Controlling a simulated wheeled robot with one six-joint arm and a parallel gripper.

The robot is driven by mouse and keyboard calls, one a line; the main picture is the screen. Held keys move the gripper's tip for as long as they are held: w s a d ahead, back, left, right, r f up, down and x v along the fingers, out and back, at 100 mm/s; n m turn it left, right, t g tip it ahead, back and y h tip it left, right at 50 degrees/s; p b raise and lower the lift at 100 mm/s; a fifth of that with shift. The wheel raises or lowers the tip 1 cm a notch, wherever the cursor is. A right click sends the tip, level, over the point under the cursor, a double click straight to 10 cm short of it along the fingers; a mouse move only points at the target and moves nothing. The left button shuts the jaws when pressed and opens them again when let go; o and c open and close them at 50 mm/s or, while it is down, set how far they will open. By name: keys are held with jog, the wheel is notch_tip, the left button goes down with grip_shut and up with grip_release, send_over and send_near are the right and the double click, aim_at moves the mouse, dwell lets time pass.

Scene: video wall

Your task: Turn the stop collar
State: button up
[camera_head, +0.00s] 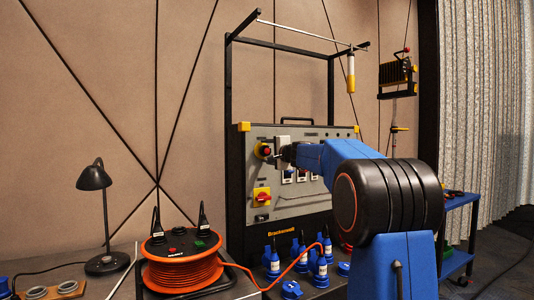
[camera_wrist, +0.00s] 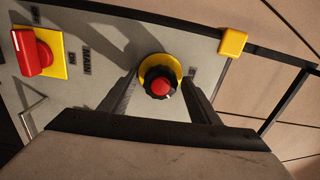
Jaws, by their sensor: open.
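The stop collar (camera_wrist: 149,79) is a black ridged ring around a red button (camera_wrist: 161,87), set on a yellow disc (camera_wrist: 174,63). A small white mark shows on the collar's lower right in the wrist view. The same stop (camera_head: 264,151) shows at the panel's upper left in the head view. My gripper (camera_wrist: 160,82) is open. One dark finger stands to each side of the collar in the wrist view, with gaps showing. I cannot tell how deep the fingertips reach. In the head view my gripper (camera_head: 284,152) is just right of the stop, partly hidden by my blue arm.
A red rotary switch on a yellow plate (camera_head: 261,197) sits below the stop. A yellow corner block (camera_wrist: 233,43) and black frame are close by. An orange cable reel (camera_head: 182,272), a desk lamp (camera_head: 95,180) and blue plugs (camera_head: 321,270) stand in front.

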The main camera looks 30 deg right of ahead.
jog(key=s, duration=1.7)
jog(key=shift+s+d, duration=0.2)
jog(key=shift+d, duration=0.15)
jog(key=s+a+f+n+g+y, duration=0.2)
jog(key=s+a+f+n+g, duration=0.25)
jog(key=s+a+f, duration=0.65)
jog(key=s+a+f+n+g+y, duration=0.25)
jog(key=s+a+f+n, duration=0.3)
jog(key=a+f, duration=0.5)
jog(key=s+f+n+g+h, duration=0.2)
jog(key=s+f+n+g, duration=0.1)
jog(key=s+f, duration=0.7)
jog(key=s+a+f+n+g+h, duration=0.1)
jog(key=s+f+n+g+h, duration=0.2)
jog(key=s+f, duration=0.8)
jog(key=s+n, duration=0.1)
jog(key=s, duration=0.4)
jog(key=shift+a+f, duration=0.15)
jog(key=shift+a, duration=0.05)
jog(key=shift+w, duration=0.1)
